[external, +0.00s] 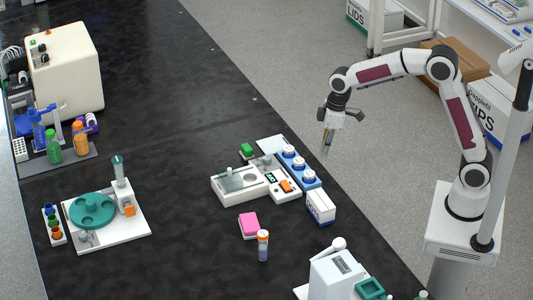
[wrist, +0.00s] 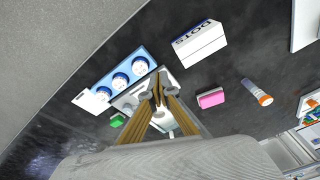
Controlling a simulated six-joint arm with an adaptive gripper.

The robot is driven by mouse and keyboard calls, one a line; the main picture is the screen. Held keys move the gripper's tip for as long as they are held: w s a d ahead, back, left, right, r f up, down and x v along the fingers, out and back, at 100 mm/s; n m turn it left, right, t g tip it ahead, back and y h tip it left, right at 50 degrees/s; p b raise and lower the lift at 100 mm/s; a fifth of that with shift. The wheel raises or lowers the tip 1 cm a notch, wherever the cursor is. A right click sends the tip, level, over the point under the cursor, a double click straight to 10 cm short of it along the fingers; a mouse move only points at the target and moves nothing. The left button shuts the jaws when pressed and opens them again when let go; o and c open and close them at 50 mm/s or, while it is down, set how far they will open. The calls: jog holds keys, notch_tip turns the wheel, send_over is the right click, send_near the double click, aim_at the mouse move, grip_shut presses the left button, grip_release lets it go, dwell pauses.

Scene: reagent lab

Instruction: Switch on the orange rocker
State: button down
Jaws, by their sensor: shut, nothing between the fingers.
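An orange rocker (external: 286,186) is on the white instrument (external: 228,191) near the right edge of the black bench, beside a small dark display (external: 271,178). I cannot tell its switch position. My gripper (external: 326,150) is shut and empty, pointing down, raised well above and to the upper right of the instrument in the external view. In the wrist view my gripper (wrist: 158,88) covers much of the instrument, and the rocker cannot be made out there.
A blue block with several white round tops (external: 294,158) and a white box (external: 320,207) stand beside the instrument. A green block (external: 246,150), pink block (external: 249,224) and orange-capped vial (external: 263,246) are nearby. A teal carousel unit (external: 92,210) with another orange part (external: 129,210) stands left. Mid-bench is clear.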

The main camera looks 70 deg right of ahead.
jog(key=w+a+r+n+t, duration=0.1)
jog(key=w+n, duration=0.3)
jog(key=w, duration=0.4)
jog(key=shift+w+a+r+n+y, duration=0.2)
jog(key=shift+w+r+n+y, duration=0.1)
jog(key=shift+w+y, duration=0.1)
jog(key=shift+f, duration=0.1)
send_near(285, 182)
jog(key=x, duration=0.5)
jog(key=shift+a, duration=0.35)
jog(key=shift+w+d+f, duration=0.1)
jog(key=shift+w+f, duration=0.05)
jog(key=shift+f, duration=0.6)
